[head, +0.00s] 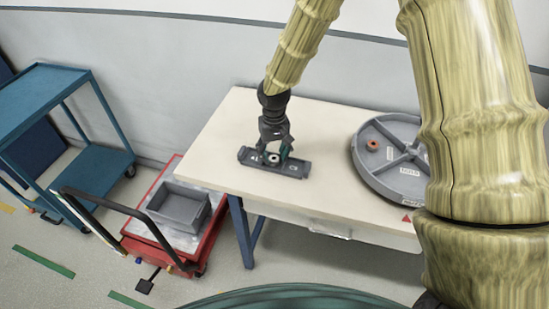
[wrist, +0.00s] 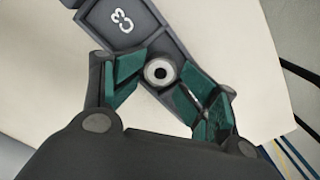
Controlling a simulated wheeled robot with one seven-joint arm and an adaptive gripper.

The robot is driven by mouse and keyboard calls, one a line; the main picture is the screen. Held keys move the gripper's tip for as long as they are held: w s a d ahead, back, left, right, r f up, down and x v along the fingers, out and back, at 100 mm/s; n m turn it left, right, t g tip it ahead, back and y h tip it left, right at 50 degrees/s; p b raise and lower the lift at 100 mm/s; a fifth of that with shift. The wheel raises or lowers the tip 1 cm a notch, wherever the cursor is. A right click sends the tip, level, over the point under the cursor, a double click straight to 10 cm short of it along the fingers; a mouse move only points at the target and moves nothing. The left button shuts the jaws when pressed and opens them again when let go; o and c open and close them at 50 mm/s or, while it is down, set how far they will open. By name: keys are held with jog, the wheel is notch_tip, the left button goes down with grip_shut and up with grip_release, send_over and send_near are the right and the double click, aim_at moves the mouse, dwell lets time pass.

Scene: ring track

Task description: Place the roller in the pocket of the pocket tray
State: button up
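In the head view the roller (head: 273,159) shows at the middle of the tray (head: 294,169), on the table. It looks upright, but its depth in the pocket is hard to tell. My gripper (wrist: 162,70) is over the tray with its teal fingers apart, one on each side of the roller. Narrow gaps seem to show between roller and fingers. In the head view my gripper (head: 279,149) partly hides the tray.
A round grey divided tray (head: 365,172) stands at the table's right, with a reddish ring-shaped piece (head: 373,145) in it. A red cart (head: 137,233) with a grey bin (head: 178,207) stands left of the table (head: 225,138). A blue shelf cart (head: 42,90) is farther left. The table's back left is clear.

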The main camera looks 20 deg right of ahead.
aim_at(274, 158)
notch_tip(274, 158, up, 11)
jog(key=b, duration=0.2)
dwell(0.4)
dwell(0.3)
